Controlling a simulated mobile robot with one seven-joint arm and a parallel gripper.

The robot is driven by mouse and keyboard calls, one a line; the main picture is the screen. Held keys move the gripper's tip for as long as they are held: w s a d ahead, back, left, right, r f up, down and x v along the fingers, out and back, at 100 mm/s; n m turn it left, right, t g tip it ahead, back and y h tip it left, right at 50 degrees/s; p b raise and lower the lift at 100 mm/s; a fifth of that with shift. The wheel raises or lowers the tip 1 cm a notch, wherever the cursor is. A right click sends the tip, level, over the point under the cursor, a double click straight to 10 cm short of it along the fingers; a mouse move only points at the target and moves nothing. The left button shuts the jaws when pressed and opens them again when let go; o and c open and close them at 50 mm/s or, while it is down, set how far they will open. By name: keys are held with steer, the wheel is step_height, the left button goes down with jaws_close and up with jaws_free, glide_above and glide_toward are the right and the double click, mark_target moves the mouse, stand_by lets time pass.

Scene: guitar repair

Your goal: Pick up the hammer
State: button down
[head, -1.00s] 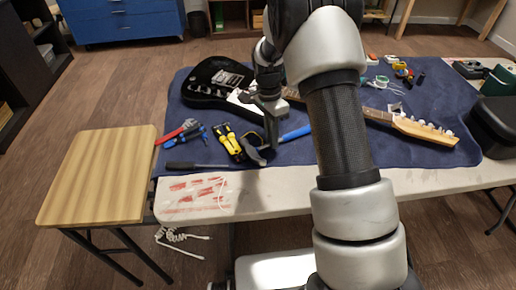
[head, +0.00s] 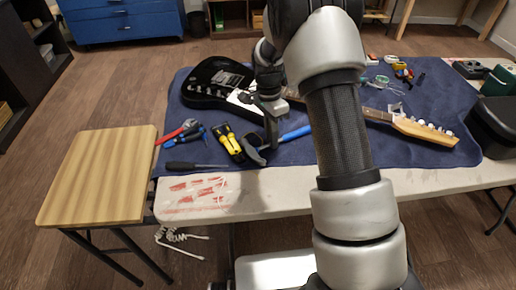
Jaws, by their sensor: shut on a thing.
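The hammer lies near the front edge of the blue mat, with its blue handle (head: 295,134) running to the right and its dark head (head: 254,154) to the left. My gripper (head: 272,144) points down over the hammer and is shut on it, close to where the handle meets the head. The fingers and arm hide part of the hammer. I cannot tell whether the hammer is clear of the mat.
A black electric guitar (head: 200,85) lies behind the gripper, its headstock (head: 425,130) at right. Yellow-black tools (head: 228,142), red-blue pliers (head: 185,132) and a screwdriver (head: 195,166) lie left. A plastic bag (head: 195,195) sits at the table's front. A wooden stool (head: 100,175) stands left.

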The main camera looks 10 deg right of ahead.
steer(key=shift+r, duration=0.2)
stand_by(0.4)
step_height(320, 180, up, 10)
steer(key=p, duration=0.2)
steer(key=shift+f, duration=0.15)
stand_by(0.7)
